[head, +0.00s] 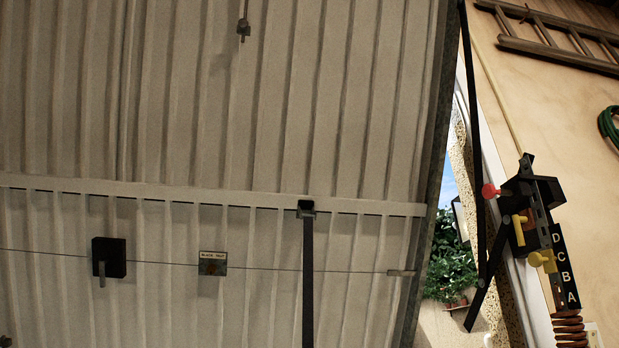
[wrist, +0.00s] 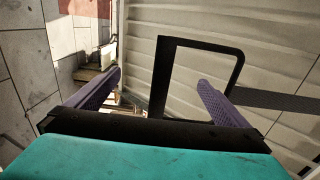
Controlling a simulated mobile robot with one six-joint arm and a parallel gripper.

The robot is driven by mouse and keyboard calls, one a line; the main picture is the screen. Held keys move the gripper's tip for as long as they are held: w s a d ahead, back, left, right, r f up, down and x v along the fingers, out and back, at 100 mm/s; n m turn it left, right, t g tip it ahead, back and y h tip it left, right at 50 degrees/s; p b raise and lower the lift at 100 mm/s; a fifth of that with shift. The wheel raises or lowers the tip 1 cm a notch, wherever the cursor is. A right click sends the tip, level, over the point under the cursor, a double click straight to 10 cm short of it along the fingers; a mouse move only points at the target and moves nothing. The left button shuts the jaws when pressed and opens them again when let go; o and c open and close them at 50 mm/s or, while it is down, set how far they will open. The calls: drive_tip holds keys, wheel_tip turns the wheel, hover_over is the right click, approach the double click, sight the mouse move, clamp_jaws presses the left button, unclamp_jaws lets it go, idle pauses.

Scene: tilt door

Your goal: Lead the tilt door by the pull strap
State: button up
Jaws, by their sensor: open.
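The tilt door (head: 180,120) is a pale ribbed panel filling most of the head view, and its ribs also show in the wrist view (wrist: 260,35). The pull strap (head: 307,270) is a dark band hanging from a bracket on the door's crossbar and leaving the head view at the bottom. In the wrist view a black loop handle (wrist: 205,45) stands ahead, with the dark strap (wrist: 285,102) running off to the right. My gripper (wrist: 158,78) is open, with purple fingers. The loop's left bar appears between the fingers; contact cannot be told. My gripper is outside the head view.
A black latch box (head: 109,257) and a small labelled plate (head: 212,264) sit on the door along a thin rod. To the right are the dark door arm (head: 478,150), a black wall unit with coloured knobs (head: 530,215) and a ladder (head: 560,40).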

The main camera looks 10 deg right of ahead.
drive_tip(key=shift+r+p, duration=0.5)
drive_tip(key=shift+r, duration=0.2)
drive_tip(key=shift+s+p, duration=0.95)
drive_tip(key=shift+s, duration=1.7)
drive_tip(key=s+p, duration=0.2)
drive_tip(key=s, duration=1.1)
drive_tip(key=shift+s, duration=0.3)
idle(0.5)
drive_tip(key=shift+a, duration=0.1)
idle(0.4)
